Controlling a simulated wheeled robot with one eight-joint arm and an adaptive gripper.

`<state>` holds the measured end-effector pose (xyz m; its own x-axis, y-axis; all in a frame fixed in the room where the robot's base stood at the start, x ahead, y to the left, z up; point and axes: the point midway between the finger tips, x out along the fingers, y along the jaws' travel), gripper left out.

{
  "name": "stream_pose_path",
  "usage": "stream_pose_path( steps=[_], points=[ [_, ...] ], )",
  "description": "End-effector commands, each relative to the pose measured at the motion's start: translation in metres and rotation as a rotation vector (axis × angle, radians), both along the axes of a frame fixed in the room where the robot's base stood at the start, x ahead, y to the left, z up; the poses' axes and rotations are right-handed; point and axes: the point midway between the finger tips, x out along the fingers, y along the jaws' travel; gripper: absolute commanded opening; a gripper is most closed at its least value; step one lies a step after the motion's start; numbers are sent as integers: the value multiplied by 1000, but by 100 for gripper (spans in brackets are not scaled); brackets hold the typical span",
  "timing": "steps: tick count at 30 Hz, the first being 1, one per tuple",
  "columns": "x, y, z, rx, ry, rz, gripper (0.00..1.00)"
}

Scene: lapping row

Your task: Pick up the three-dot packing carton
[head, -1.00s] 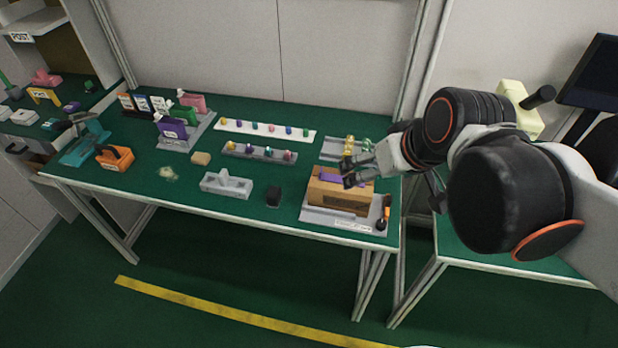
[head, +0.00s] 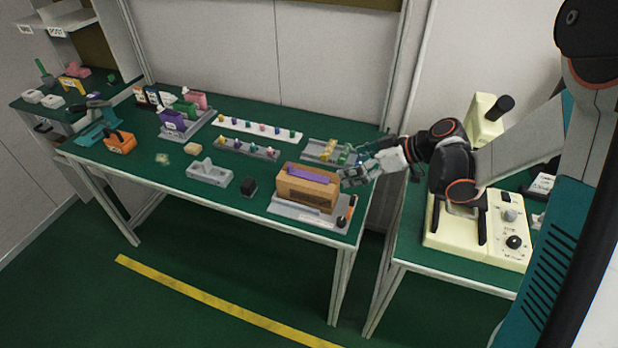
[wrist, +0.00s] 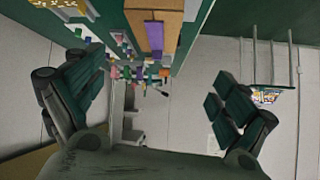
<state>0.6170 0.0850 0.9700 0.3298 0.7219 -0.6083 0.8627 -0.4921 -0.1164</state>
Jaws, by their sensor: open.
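A brown box-shaped carton (head: 308,190) with a purple strip along its top stands on a grey plate (head: 285,210) at the front right of the green bench. No dots can be made out on it, so I cannot tell whether it is the three-dot carton. My gripper (head: 350,178) is open and empty, just right of the brown carton. In the wrist view the carton (wrist: 171,40) shows at the top, beyond and between the spread fingers of my gripper (wrist: 158,105). It appears apart from the fingers.
A grey rack with yellow and green pieces (head: 325,151) lies behind the carton. Purple, green and pink containers stand farther left. A cream machine (head: 480,230) stands on the right bench.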

Motion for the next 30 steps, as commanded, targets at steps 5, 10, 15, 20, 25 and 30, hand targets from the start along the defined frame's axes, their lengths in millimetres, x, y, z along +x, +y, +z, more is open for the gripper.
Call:
stream_pose_path(
  steps=[5,10,15,20,25,30],
  points=[
    [16,1,-32,59,-100,98,94],
    [19,2,-47,90,-158,148,94],
    [23,12,-58,97,-174,164,94],
    [32,37,-73,96,-173,166,94],
    [41,61,-86,96,-173,164,94],
    [45,73,-91,96,-172,162,94]
  ],
)
